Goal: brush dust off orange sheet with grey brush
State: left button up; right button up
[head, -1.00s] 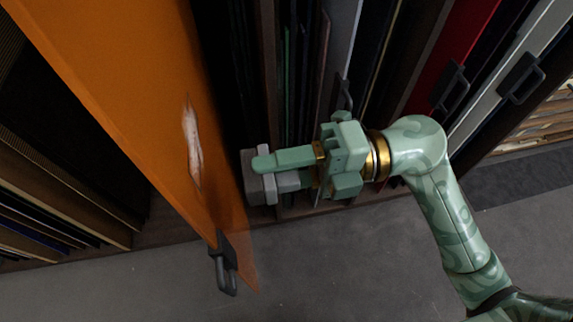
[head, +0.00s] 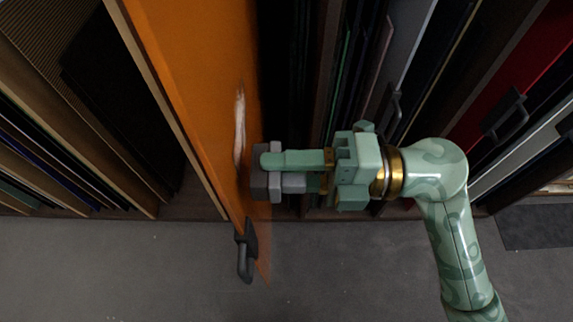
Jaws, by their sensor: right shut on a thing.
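The orange sheet (head: 190,75) stands upright, pulled out from the rack, with a dark handle (head: 245,250) at its lower front edge. A pale, elongated dust patch (head: 240,128) is on its right face. My right gripper (head: 270,170) is shut on the grey brush (head: 262,185), a grey block with a darker face toward the sheet. The brush is beside the sheet, below and right of the dust patch. I cannot tell whether it touches the sheet. My left gripper is not in view.
Several upright panels fill the rack on both sides. A red panel (head: 515,75) and other panels on the right have dark protruding handles (head: 505,115). The grey floor (head: 130,270) in front is clear, with a dark mat (head: 540,226) at right.

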jog(key=shift+a+p, duration=0.5)
jog(key=shift+a, duration=0.35)
jog(key=shift+w, duration=0.1)
